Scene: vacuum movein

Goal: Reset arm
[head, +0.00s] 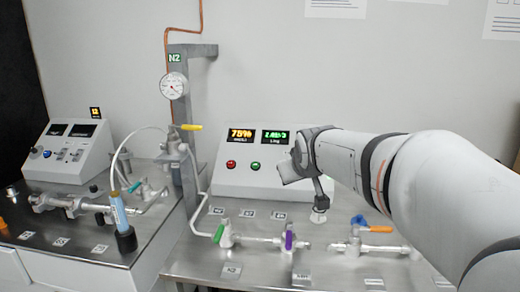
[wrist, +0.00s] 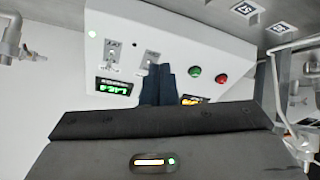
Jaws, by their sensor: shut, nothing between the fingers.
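My arm reaches in from the right in the head view. My gripper (head: 290,172) is in front of the white control console (head: 228,183), above the steel bench. In the wrist view my gripper's dark fingers (wrist: 158,85) are together and hold nothing. The console (wrist: 215,55) appears upside down behind them, with a green button (wrist: 194,71) and a red button (wrist: 220,78). The fingers partly cover its orange display (wrist: 191,101). A gap between fingers and console cannot be judged exactly.
Below my gripper, the bench carries pipes with a green valve handle (head: 219,234), a purple one (head: 289,240) and a blue-orange one (head: 358,221). A column with a round gauge (head: 174,86) stands left of the console. A second console (head: 68,150) is at far left.

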